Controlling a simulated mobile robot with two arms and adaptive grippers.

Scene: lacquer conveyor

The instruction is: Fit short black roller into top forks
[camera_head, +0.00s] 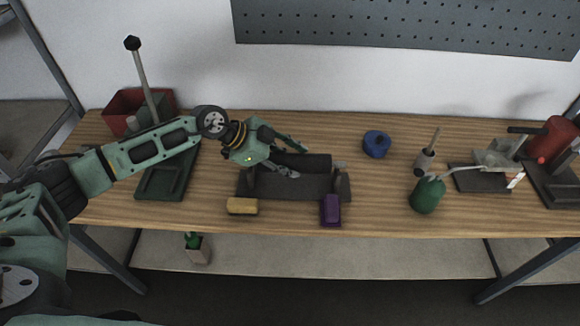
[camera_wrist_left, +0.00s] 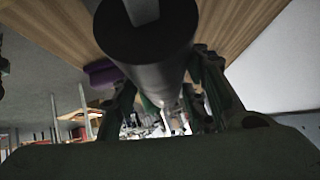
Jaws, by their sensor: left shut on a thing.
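The short black roller (camera_head: 316,162) lies level, with a pale shaft end at its right. My left gripper (camera_head: 292,160) is shut on it near its left part. In the left wrist view the roller (camera_wrist_left: 150,50) fills the middle between the two fingers (camera_wrist_left: 165,95), its metal shaft end towards the top. The dark grey stand with the forks (camera_head: 300,188) is on the table just below and in front of the roller. The right shaft end is close to the right fork (camera_head: 344,184); I cannot tell whether it touches. The left fork is partly hidden by my gripper.
A blue ring (camera_head: 376,144) is behind right. A red bin (camera_head: 126,107) and a green tray (camera_head: 166,178) are left.

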